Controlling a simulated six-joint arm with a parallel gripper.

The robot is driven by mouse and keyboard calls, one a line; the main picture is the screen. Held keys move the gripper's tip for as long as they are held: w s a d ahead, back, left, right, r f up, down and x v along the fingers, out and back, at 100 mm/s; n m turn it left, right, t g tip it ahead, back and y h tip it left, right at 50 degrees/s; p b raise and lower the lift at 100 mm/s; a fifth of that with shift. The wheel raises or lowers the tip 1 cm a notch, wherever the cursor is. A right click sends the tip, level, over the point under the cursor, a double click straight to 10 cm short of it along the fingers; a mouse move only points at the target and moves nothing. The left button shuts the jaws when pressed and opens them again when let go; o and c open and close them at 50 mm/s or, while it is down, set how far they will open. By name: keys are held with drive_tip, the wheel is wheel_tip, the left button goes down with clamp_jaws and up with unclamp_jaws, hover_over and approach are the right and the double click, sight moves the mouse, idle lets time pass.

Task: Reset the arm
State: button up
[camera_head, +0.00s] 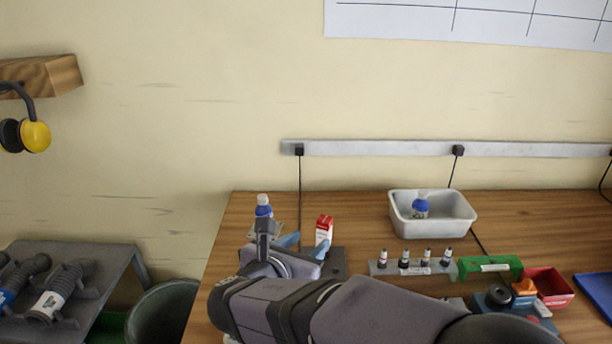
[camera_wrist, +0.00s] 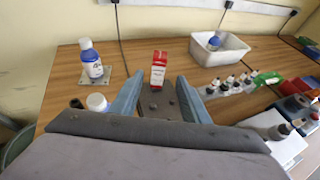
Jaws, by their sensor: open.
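My gripper (camera_wrist: 158,98) is open, its two blue fingers apart with nothing between them. In the head view my gripper (camera_head: 300,245) is over the left part of the wooden table (camera_head: 365,212), with my arm reaching in from the lower right. A red and white carton (camera_wrist: 158,70) stands upright on a dark plate (camera_wrist: 162,106) beyond the fingertips. The carton also shows in the head view (camera_head: 324,229), just behind the gripper. A blue and white bottle (camera_wrist: 91,62) stands to the left on a metal plate; its lower part is hidden by my arm in the head view (camera_head: 264,207).
A white bin (camera_head: 453,225) holds a blue and white bottle (camera_head: 420,208). A rack of small vials (camera_head: 414,267), a green block (camera_head: 489,268) and a red tray (camera_head: 549,287) stand to the right. A white-lidded jar (camera_wrist: 97,102) is near the left finger. Bare table lies behind the rack.

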drive_tip(key=s+d+r+m+g+p, duration=0.1)
drive_tip(key=s+d+m+g+p, duration=0.8)
drive_tip(key=d+m+p, duration=0.45)
drive_tip(key=s+r+m+g+y+p, duration=0.1)
drive_tip(key=s+r+m+y+p, duration=0.1)
drive_tip(key=s+m+p, duration=0.4)
drive_tip(key=s+d+r+m+g+y+p, duration=0.1)
drive_tip(key=s+r+m+g+y+p, duration=0.1)
drive_tip(key=m+p, duration=0.5)
drive_tip(key=s+r+m+y, duration=0.1)
drive_tip(key=s+r+m, duration=0.1)
drive_tip(key=m, duration=0.3)
drive_tip(key=shift+s+r+p, duration=0.3)
drive_tip(key=shift+s+p, duration=0.1)
drive_tip(key=shift+s, duration=0.45)
wheel_tip(320, 180, down, 5)
drive_tip(key=b, duration=0.5)
